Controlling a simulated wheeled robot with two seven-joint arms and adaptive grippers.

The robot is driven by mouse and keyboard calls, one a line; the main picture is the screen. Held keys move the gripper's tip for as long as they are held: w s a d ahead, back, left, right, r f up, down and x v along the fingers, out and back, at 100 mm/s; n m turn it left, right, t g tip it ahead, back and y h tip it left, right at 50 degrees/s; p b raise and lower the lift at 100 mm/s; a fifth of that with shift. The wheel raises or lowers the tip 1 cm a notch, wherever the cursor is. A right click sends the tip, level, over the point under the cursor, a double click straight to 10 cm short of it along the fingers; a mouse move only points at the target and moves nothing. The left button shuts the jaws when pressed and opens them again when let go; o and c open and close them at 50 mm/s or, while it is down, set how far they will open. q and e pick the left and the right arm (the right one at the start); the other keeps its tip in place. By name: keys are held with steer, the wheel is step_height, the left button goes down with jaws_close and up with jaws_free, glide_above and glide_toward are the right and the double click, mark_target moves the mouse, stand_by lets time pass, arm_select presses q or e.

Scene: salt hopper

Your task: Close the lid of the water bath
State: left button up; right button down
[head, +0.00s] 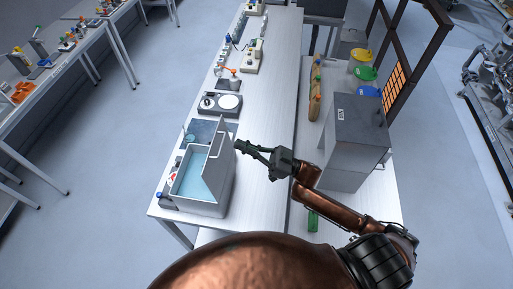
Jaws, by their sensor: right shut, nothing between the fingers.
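The water bath (208,209) is a pale grey box near the front end of the white bench. Light blue water (190,180) shows in its open top. A pale upright panel (215,168) along its right side looks like the raised lid. My right gripper (240,146) is shut and empty, just right of the upper far end of this panel. It points left, and I cannot tell whether it touches the panel. My left gripper is not in view.
A round-plate device (228,102) stands behind the bath on the bench (272,70). A grey cabinet (357,130) stands to the right, close to my right arm. Yellow, green and blue-lidded containers (362,58) are behind it. Bare bench lies right of the bath.

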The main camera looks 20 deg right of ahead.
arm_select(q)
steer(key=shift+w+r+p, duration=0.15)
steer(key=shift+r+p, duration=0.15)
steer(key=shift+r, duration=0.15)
arm_select(e)
steer(key=shift+w+a+f, duration=0.35)
steer(key=shift+w+a, duration=0.1)
steer(key=shift+a, duration=0.2)
steer(key=shift+w+a+f, duration=0.35)
steer(key=shift+w+a, duration=0.05)
steer(key=shift+a, duration=0.25)
